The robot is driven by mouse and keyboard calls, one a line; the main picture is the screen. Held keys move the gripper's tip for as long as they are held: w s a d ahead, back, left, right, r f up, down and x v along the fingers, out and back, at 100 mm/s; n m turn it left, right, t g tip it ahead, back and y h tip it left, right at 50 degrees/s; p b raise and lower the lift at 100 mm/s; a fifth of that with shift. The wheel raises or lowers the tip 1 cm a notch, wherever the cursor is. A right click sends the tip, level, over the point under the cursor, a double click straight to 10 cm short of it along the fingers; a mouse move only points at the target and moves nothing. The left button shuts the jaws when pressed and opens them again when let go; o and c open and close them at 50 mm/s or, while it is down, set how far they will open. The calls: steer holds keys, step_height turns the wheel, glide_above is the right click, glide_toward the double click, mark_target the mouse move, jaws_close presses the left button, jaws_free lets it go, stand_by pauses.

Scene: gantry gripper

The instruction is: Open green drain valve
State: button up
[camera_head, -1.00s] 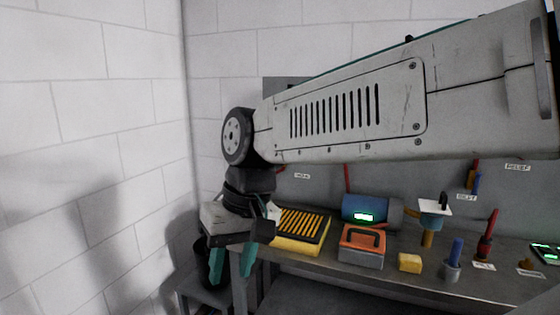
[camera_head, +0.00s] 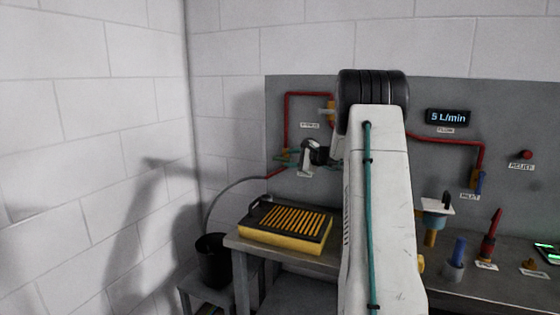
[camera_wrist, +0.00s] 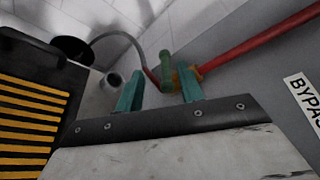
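The green drain valve handle (camera_wrist: 166,68) shows in the wrist view, with a brass-coloured body (camera_wrist: 184,78) on the red pipe's end. My gripper (camera_wrist: 161,76) has two teal fingers, spread apart. The handle appears between and beyond the fingertips; I cannot tell if they touch it. In the head view my gripper (camera_head: 284,157) is at the panel's left edge, near the lower red pipe, and my arm and wrist partly cover this area. The valve itself is not clear there.
A grey hose (camera_head: 232,185) runs from the pipe down to a black bucket (camera_head: 213,262) on a low stand. A yellow and black ribbed case (camera_head: 286,224) sits on the bench below. A bypass label (camera_wrist: 304,95) is at the right in the wrist view.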

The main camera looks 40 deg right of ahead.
mark_target(284, 159)
steer(key=shift+d+f+m, duration=0.3)
steer(key=shift+d, duration=0.55)
steer(key=shift+w+d+f+h, duration=0.1)
steer(key=shift+w+d+h, duration=0.05)
steer(key=shift+w+h, duration=0.15)
steer(key=x, duration=0.7)
jaws_close()
